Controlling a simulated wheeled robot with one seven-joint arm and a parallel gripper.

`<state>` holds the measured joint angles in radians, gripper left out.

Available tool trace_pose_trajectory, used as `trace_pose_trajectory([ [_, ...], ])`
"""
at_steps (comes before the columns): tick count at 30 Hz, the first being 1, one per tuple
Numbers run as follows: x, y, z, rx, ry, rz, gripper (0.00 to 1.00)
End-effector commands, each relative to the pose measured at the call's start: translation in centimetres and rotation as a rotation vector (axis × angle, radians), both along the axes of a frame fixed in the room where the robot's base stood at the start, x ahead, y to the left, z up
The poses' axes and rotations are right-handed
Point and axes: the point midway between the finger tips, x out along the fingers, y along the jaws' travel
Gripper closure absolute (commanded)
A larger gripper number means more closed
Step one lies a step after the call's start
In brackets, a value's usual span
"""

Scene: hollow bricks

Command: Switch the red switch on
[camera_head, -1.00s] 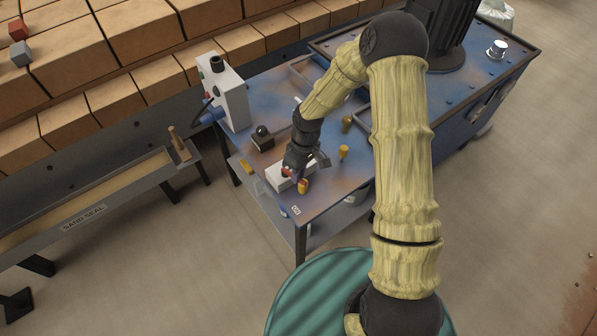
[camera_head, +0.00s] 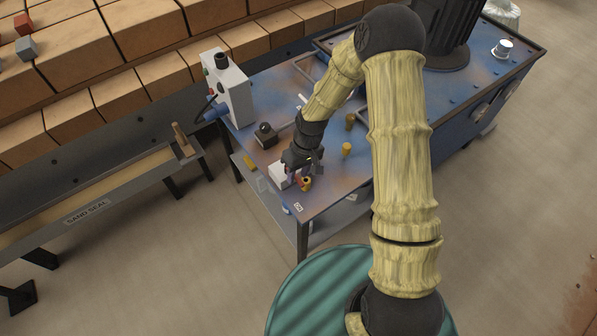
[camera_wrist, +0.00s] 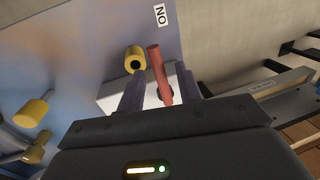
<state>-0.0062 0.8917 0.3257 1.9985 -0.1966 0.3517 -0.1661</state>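The red switch is a red lever (camera_wrist: 159,75) on a white box (camera_wrist: 150,98), seen in the wrist view. In the head view, my gripper (camera_head: 300,168) is low over the white box (camera_head: 278,173) near the table's front corner and hides most of the lever. The label (camera_head: 298,206) lies at the table edge.
A yellow knob (camera_wrist: 135,58) stands close beside the lever. More yellow knobs (camera_head: 347,149) and a black-knobbed box (camera_head: 266,137) are on the blue table (camera_head: 335,185). A grey control box (camera_head: 228,90) stands at the table's left. Open floor lies in front.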

Motion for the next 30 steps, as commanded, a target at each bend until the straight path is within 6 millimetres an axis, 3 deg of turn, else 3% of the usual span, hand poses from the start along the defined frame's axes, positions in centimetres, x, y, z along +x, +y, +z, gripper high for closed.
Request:
trace_pose_trajectory([
  [8,0.0,0.0,0.1,0.000,0.001,0.001,0.65],
  [13,0.2,-0.3,1.5,0.000,-0.002,0.001,0.65],
  [30,1.4,-2.1,12.3,0.000,-0.004,-0.001,0.65],
])
